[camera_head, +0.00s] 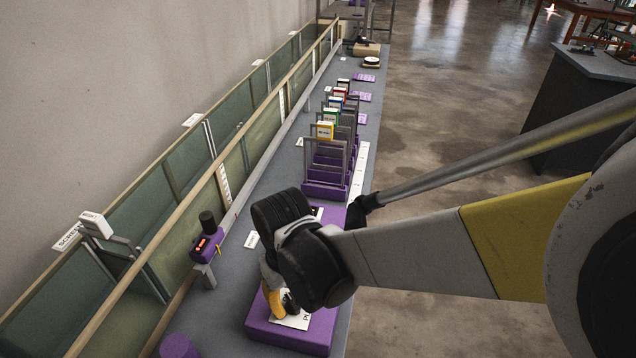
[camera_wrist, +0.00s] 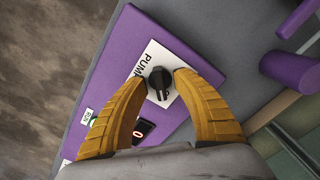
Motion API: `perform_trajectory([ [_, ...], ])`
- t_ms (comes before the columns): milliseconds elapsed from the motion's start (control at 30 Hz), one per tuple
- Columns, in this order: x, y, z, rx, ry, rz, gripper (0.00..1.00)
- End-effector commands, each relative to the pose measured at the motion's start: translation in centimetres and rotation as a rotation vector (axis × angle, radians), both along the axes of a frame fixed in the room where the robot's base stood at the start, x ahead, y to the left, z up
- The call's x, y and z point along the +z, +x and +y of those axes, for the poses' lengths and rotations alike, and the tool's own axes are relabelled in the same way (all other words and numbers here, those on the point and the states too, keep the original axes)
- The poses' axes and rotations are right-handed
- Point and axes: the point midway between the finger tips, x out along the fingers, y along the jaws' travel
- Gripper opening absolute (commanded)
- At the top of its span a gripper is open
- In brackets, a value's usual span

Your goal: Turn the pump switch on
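The pump switch (camera_wrist: 160,82) is a black rotary knob on a white plate marked "PUMP" (camera_wrist: 152,58), on a purple box (camera_wrist: 125,42). My gripper (camera_wrist: 161,77) has its two yellow fingers spread on either side of the knob, with narrow gaps showing. I cannot tell whether either finger touches it, nor which setting the knob points to. In the head view my gripper (camera_head: 276,297) points down over the purple box (camera_head: 262,330), and my wrist hides much of the box and plate.
A small dark display with a red "0" (camera_wrist: 139,132) and a green-marked tag (camera_wrist: 88,116) are on the same box. A purple cylinder (camera_wrist: 290,71) stands nearby. A rack with coloured tags (camera_head: 325,165) stands farther along the bench. A wooden rail (camera_head: 185,207) runs along the left.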

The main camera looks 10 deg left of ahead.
Motion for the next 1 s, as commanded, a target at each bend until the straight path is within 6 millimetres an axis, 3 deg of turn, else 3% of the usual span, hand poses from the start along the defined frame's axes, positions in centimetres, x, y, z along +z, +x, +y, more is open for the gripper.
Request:
perform_trajectory([
  [500, 6.7, 0.0, 0.0, 0.000, 0.000, 0.000, 0.34],
  [867, 6.9, 0.0, 0.0, 0.000, 0.000, 0.000, 0.34],
  [1000, 8.1, 0.0, 0.0, 0.000, 0.000, 0.000, 0.34],
])
